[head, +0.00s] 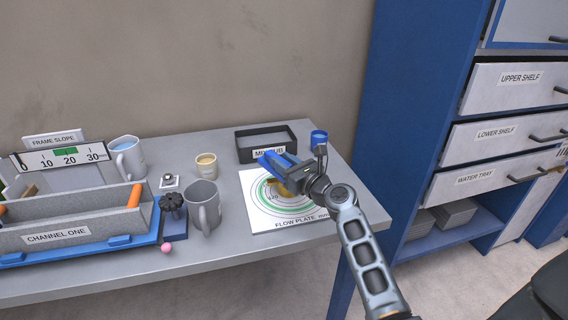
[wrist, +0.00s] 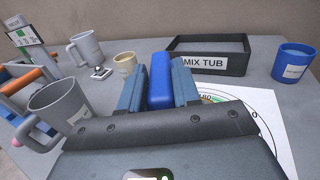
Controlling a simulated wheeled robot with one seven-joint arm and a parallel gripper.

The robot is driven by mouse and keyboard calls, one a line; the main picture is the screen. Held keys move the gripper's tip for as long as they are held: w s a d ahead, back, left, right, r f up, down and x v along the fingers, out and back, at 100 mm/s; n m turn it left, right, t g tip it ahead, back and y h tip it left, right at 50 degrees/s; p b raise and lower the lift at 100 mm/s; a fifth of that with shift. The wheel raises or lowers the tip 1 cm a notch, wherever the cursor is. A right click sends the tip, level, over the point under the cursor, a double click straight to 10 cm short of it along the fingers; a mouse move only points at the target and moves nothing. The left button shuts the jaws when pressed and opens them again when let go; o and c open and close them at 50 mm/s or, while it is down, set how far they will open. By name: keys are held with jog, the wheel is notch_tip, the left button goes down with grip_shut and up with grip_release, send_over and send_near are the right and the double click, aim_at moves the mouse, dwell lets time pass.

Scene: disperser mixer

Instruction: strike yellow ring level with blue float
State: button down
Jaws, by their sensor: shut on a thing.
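My gripper (head: 281,165) is shut on the blue float (wrist: 159,82), whose upright blue part stands between the two fingers in the wrist view. My gripper is over the white flow plate (head: 257,212), which carries green and black rings. A yellow thing, probably the yellow ring (head: 283,189), shows at the middle of the plate, partly hidden by my gripper. I cannot tell whether the float touches it. In the wrist view, my gripper hides the yellow thing and much of the plate.
The black mix tub (head: 270,134) and a blue cup (head: 319,137) stand behind the plate. A grey mug (head: 203,207) and a tan cup (head: 206,167) stand left of it. The channel one box (head: 70,230) is farther left. The table's right edge is close to the plate.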

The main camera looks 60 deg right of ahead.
jog(key=shift+r+p, duration=0.3)
jog(key=shift+r, duration=1.6)
